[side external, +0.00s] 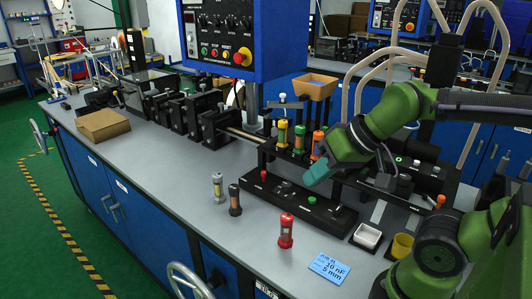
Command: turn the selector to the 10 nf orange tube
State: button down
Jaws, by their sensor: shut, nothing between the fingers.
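A long black panel (335,218) lies on the bench with a red knob (264,175) at its left end and small dark fittings along its top. I cannot tell which fitting is the selector. My gripper (309,183) is shut and empty, tilted down just above the panel's middle; contact cannot be told. A blue card (329,268) reading "10 nF 5 mm" lies in front.
A pale tube (218,188), a black tube (235,200) and a red tube (286,231) stand upright on the grey bench. A white tray (367,237) and yellow cup (402,245) are at right. A blue control box (245,40) overhangs behind.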

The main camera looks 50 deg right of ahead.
dwell(0.4)
jog(key=c, duration=1.7)
grip_release()
jog(key=shift+o, duration=1.3)
jog(key=shift+w+f, duration=0.1)
jog(key=shift+f, duration=0.3)
jog(key=o, duration=0.7)
jog(key=w+d+m, duration=0.1)
jog(key=w+d+m+g, duration=0.1)
jog(key=w, duration=0.1)
jog(key=w+d+f+g, duration=0.1)
jog(key=w, duration=0.1)
jog(key=shift+w+f+m, duration=0.1)
jog(key=shift+w+m, duration=0.05)
jog(key=shift+m, duration=0.25)
jog(key=shift+c, duration=0.2)
jog(key=m+g+h, duration=0.2)
jog(key=m+g, duration=0.3)
jog(key=m, duration=1.9)
send_over(287, 184)
notch_tip(287, 184, down, 2)
notch_tip(287, 184, down, 17)
jog(key=m, duration=0.3)
jog(key=shift+r, duration=0.2)
